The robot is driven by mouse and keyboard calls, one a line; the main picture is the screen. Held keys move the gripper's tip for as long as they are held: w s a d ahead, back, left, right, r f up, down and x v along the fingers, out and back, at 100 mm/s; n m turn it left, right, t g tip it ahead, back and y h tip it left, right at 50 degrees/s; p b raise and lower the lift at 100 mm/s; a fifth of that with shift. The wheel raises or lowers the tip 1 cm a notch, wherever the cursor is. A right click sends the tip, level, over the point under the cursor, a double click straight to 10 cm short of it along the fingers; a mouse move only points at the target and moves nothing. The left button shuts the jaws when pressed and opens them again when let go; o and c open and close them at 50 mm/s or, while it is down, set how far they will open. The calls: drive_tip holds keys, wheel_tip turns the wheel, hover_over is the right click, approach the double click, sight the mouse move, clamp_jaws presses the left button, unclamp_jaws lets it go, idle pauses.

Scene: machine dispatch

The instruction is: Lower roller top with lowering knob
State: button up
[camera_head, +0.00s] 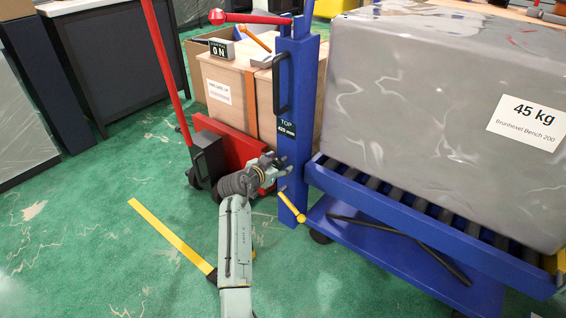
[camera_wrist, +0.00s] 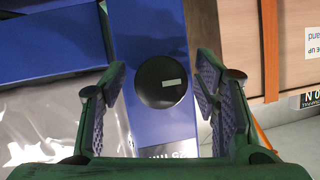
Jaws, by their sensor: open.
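The lowering knob appears to be the round black knob (camera_wrist: 161,95) with a pale bar mark, on the blue post in the wrist view. My gripper (camera_wrist: 160,72) is open, with one finger on each side of the knob and no visible contact. In the head view my gripper (camera_head: 283,168) is at the left side of the blue post (camera_head: 299,85), below a label reading "TOP 420 mm" (camera_head: 287,128); the knob cannot be made out there. The blue roller top (camera_head: 400,208) with dark rollers carries a large wrapped grey block (camera_head: 420,110) labelled 45 kg.
A red pallet truck (camera_head: 207,160) with a wooden crate (camera_head: 235,95) stands left of the post. A yellow lever (camera_head: 291,205) sticks out low on the post, under my gripper. A black handle (camera_head: 280,85) is higher up. Green floor is open at left.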

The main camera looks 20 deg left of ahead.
drive_tip(key=shift+c, duration=0.2)
drive_tip(key=c, duration=1.1)
